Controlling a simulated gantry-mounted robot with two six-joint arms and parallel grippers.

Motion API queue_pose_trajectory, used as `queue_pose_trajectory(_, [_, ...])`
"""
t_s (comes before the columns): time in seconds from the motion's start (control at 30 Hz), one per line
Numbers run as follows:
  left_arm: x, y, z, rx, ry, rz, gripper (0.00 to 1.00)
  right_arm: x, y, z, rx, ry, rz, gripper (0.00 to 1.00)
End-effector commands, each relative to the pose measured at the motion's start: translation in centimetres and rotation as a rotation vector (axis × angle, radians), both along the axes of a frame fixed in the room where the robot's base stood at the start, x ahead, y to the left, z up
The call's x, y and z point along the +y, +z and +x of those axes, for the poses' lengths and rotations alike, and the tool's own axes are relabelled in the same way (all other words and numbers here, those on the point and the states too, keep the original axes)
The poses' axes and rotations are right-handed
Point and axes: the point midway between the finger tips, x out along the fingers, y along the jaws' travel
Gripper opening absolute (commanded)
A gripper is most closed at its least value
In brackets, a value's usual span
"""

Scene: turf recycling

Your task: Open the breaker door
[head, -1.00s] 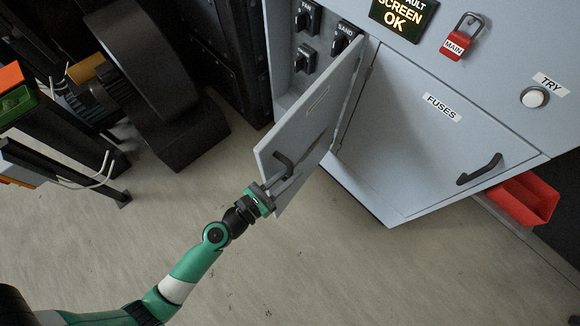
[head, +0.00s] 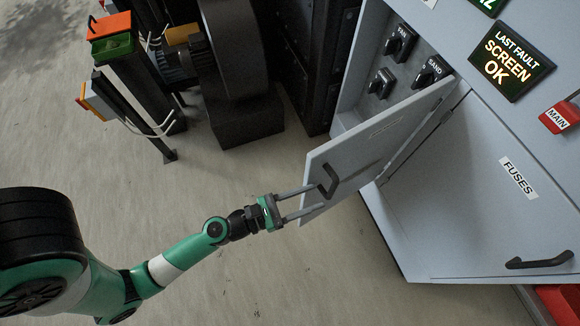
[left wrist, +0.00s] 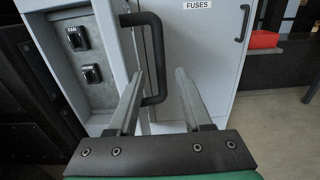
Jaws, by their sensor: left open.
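The breaker door (head: 360,150) is a light grey panel on the cabinet, standing swung out from its opening, with switches showing behind it. Its black handle (head: 329,178) is on the outer face near the free edge. My left gripper (head: 305,200) is open beside that edge, its two grey fingers pointing at the handle. In the left wrist view, the handle (left wrist: 158,60) shows between the open fingertips (left wrist: 160,80); I cannot tell whether they touch it. The door is seen nearly edge-on there. My right gripper is not in view.
The closed FUSES door (head: 480,190) with its own black handle (head: 540,261) lies to the right. FAN (head: 401,42) and SAND (head: 430,72) switches sit inside the opening. A dark machine (head: 240,90) stands behind left. The floor (head: 220,285) in front is clear.

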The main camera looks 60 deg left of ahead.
Motion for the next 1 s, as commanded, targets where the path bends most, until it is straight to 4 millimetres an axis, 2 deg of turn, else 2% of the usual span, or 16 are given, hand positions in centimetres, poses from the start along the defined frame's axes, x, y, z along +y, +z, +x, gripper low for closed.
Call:
queue_pose_trajectory(0.1, [0.5,-0.4,-2.8,0.003,0.005,-0.001,0.49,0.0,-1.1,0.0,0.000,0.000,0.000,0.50])
queue_pose_trajectory(0.3, [0.8,-0.2,-5.2,0.001,0.003,0.000,0.49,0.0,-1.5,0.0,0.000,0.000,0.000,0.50])
queue_pose_trajectory(1.0, [0.8,0.0,-5.4,0.000,0.000,0.001,0.49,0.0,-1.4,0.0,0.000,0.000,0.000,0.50])
